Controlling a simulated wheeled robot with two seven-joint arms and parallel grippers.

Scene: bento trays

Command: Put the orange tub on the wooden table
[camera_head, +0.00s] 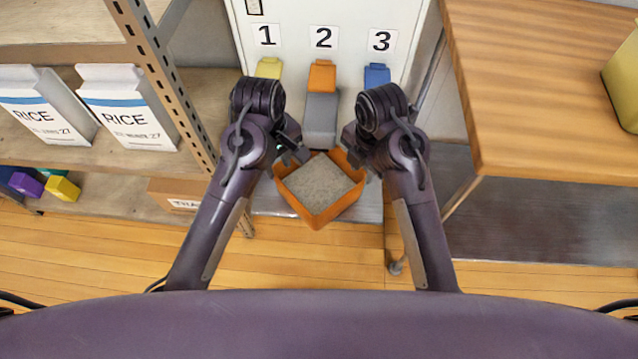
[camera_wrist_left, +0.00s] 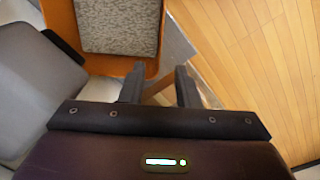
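The orange tub (camera_head: 320,218), filled with grey grainy stuff, is in the middle of the head view, turned with one corner toward me. It is in front of the grey chute under number 2. I cannot tell whether it rests on the grey ledge below. My left gripper (camera_head: 296,154) is at its left back side and my right gripper (camera_head: 354,157) at its right back side. In the left wrist view the left fingers (camera_wrist_left: 158,84) are apart, near the tub's edge (camera_wrist_left: 152,45). The right fingers are mostly hidden. The wooden table (camera_head: 540,70) is at the right.
A white dispenser panel (camera_head: 350,12) with numbers 1, 2 and 3 stands behind the tub. Shelves with rice bags (camera_head: 128,110) stand at the left. A yellow-green container (camera_head: 624,80) is at the table's right edge; the table's left part is clear.

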